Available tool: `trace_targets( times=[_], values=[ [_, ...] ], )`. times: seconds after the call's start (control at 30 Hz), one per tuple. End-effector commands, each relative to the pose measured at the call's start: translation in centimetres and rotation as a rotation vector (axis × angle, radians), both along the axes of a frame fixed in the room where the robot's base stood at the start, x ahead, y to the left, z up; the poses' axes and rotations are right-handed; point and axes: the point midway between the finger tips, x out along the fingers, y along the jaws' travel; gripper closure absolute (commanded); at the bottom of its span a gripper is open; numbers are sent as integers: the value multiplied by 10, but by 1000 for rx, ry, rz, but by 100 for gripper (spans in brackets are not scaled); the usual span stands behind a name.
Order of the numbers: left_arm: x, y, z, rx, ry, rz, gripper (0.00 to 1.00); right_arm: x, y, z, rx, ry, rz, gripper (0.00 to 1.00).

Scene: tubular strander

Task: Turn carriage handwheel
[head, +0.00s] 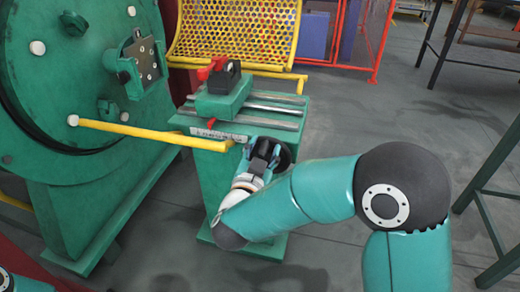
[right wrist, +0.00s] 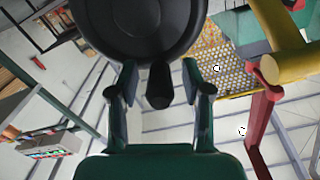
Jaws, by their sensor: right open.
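The carriage handwheel (right wrist: 140,25) is a round black disc at the top of the right wrist view, with a short black handle (right wrist: 160,88) sticking out toward my gripper. My right gripper (right wrist: 158,78) is open, one finger on each side of the handle, with visible gaps between fingers and handle. In the head view the dark wheel (head: 285,156) shows partly behind my right gripper (head: 264,150), at the front of the green carriage stand (head: 210,180). My left gripper is not in view.
The carriage block (head: 222,97) with a red lever sits on rails atop the stand. A yellow mesh guard (head: 235,35) stands behind. Grey floor is open to the right, before a green frame (head: 485,180).

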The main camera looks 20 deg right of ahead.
Motion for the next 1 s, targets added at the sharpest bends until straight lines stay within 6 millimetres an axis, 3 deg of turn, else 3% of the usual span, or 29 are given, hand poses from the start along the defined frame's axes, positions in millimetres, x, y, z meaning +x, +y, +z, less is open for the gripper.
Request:
trace_targets(
  times=[0.27, 0.73, 1.0],
  values=[
    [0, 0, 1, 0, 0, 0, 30, -14, 11, 0, 0, 0, 4, 51],
    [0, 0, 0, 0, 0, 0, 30, -84, 60, -1, -1, 0, 5, 51],
    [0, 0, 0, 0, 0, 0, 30, -98, 68, -1, 0, 0, 0, 51]
  ],
)
